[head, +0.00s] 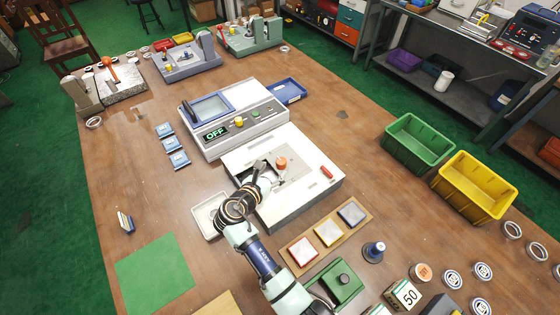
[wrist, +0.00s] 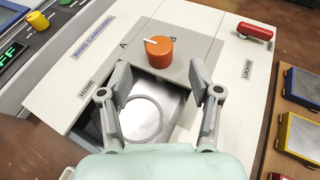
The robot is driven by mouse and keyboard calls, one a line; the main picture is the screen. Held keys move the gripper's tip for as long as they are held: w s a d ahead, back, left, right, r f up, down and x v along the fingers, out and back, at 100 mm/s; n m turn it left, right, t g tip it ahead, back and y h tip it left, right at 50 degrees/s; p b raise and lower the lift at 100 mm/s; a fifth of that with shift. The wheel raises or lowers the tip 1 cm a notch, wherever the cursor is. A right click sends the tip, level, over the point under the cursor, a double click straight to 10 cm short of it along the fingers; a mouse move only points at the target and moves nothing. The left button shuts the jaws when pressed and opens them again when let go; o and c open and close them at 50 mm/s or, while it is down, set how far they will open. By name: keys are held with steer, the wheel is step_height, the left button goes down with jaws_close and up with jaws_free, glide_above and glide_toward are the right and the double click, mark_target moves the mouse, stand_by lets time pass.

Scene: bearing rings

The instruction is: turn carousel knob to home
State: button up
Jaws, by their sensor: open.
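The ring carousel (head: 310,188) is a white box in the middle of the table; its top also shows in the wrist view (wrist: 75,45). Its orange knob (wrist: 158,52) stands on a grey plate, with a white pointer mark slanting to the upper left, roughly towards the letter A. The knob shows in the head view too (head: 281,163). A HOME label (wrist: 87,88) lies left of the knob. My gripper (wrist: 160,78) is open and empty, its fingers apart just short of the knob and over an opening with a pale ring (wrist: 141,118) inside.
A red handle (wrist: 255,31) sits on the carousel's right side. A grey machine with an OFF display (head: 215,133) stands behind it. Red, yellow and blue-grey pads (head: 329,233) lie in front right. Green (head: 418,140) and yellow (head: 475,185) bins stand right.

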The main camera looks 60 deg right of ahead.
mark_target(280, 163)
steer(key=b+x, duration=0.3)
steer(key=x, duration=0.4)
steer(key=shift+d+f, duration=0.25)
steer(key=shift+d, duration=0.05)
jaws_close()
